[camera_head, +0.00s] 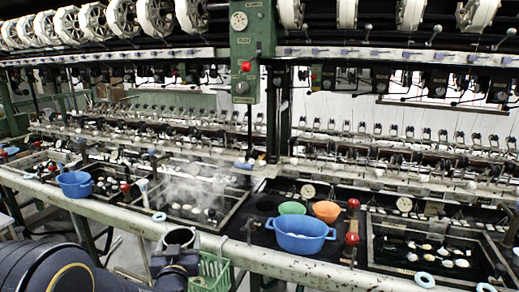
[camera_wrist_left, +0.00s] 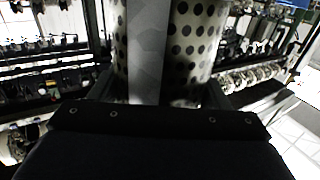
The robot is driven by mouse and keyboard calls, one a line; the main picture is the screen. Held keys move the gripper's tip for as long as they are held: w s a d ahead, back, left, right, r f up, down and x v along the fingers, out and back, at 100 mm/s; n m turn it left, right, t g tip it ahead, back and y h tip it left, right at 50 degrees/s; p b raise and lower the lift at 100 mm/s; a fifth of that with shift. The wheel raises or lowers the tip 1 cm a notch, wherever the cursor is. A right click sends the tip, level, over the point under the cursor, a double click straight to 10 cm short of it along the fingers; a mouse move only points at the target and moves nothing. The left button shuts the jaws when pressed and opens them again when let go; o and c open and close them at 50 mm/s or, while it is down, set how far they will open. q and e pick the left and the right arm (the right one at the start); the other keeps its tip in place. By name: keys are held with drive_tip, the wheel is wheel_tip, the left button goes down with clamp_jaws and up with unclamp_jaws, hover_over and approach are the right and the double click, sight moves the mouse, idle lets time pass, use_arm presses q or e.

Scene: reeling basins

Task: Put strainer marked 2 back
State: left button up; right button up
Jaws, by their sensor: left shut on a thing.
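My left gripper (camera_head: 178,262) shows at the bottom of the head view, in front of the basin bench's rail and left of the green basket. In the left wrist view its dark fingers stand on both sides of a pale thing with rows of dark holes or spots (camera_wrist_left: 194,40), and it is shut on this thing. A plain grey strip (camera_wrist_left: 147,50) runs down the middle of it. It looks like a perforated strainer, but no number shows, so I cannot tell whether it is marked 2. My right gripper is not in view.
A long metal rail (camera_head: 125,217) runs along the bench front. Another blue basin (camera_head: 75,190) is at left. A green basket (camera_head: 212,274) is beside my gripper. Steam rises from the middle basin.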

use_arm(q)
drive_tip(key=f, duration=0.5)
drive_tip(key=shift+s+a, duration=0.15)
drive_tip(key=shift+s, duration=0.15)
drive_tip(key=s+f+m+h, duration=0.1)
drive_tip(key=s+f+h, duration=0.1)
drive_tip(key=s+f, duration=0.7)
wheel_tip(320, 180, down, 2)
drive_tip(key=shift+s+d+f+m+h, duration=0.25)
drive_tip(key=shift+d+m+h, duration=0.05)
drive_tip(key=shift+d, duration=0.15)
